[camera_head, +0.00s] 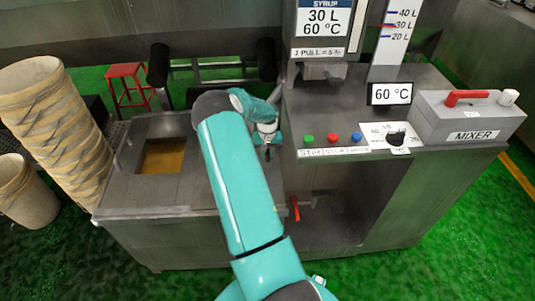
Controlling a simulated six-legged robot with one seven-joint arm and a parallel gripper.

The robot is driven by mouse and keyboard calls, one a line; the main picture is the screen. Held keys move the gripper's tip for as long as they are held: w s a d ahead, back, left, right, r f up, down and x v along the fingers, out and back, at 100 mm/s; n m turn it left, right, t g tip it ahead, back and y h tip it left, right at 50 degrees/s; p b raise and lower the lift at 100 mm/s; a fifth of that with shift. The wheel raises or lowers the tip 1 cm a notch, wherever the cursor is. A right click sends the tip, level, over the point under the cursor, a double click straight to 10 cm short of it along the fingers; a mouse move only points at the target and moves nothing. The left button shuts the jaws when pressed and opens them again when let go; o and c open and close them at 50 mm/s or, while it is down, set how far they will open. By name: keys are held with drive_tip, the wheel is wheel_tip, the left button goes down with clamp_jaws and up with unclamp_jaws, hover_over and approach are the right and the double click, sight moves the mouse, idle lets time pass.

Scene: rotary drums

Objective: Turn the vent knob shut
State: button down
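No knob in view carries a readable vent label, so I cannot tell which one is the vent knob. A black knob (397,138) sits on a white dial plate with numbers, on the counter's right part. A white knob (508,97) stands at the right end of the grey mixer box (465,118). A red handle (296,208) hangs on the front, below the counter edge. My gripper (268,150) points down over the counter, left of the buttons and apart from the black knob. Its fingers are small and partly hidden by my arm.
Green, red and blue buttons (332,138) sit in a row on the counter. A red lever (466,97) tops the mixer box. A 60 °C display (391,93) stands behind the dial. An opening (163,158) shows yellowish contents at left. Stacked buckets (55,125) stand far left.

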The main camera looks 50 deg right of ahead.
drive_tip(key=shift+m, duration=0.3)
drive_tip(key=m, duration=0.8)
drive_tip(key=shift+m, duration=0.4)
drive_tip(key=m, duration=0.4)
drive_tip(key=shift+m, duration=2.2)
drive_tip(key=c, duration=1.2)
unclamp_jaws()
drive_tip(key=shift+c, duration=0.2)
